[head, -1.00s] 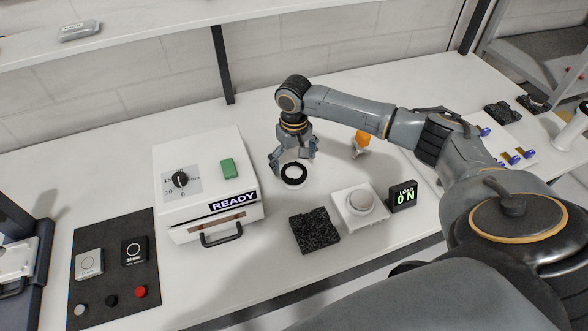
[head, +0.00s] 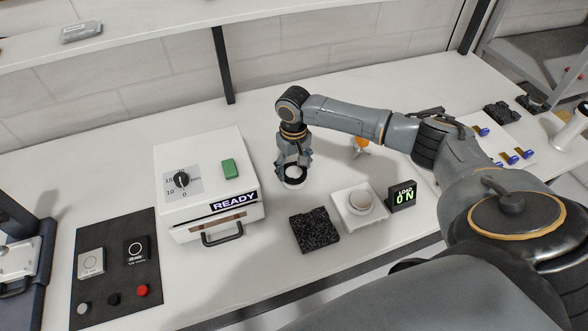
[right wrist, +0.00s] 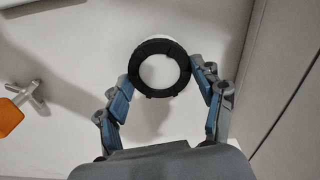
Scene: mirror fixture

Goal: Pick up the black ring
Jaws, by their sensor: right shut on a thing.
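The black ring (right wrist: 160,46) shows in the right wrist view, lying around a white round piece, with white visible through its middle and behind its upper edge. My right gripper (right wrist: 161,88) has a finger on each side of the ring and is shut on it. I cannot tell whether the ring is clear of the holder. My left gripper is not in view.
A white box marked READY (head: 200,150) stands left of the right gripper. An orange piece (head: 361,142) stands behind, to the right.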

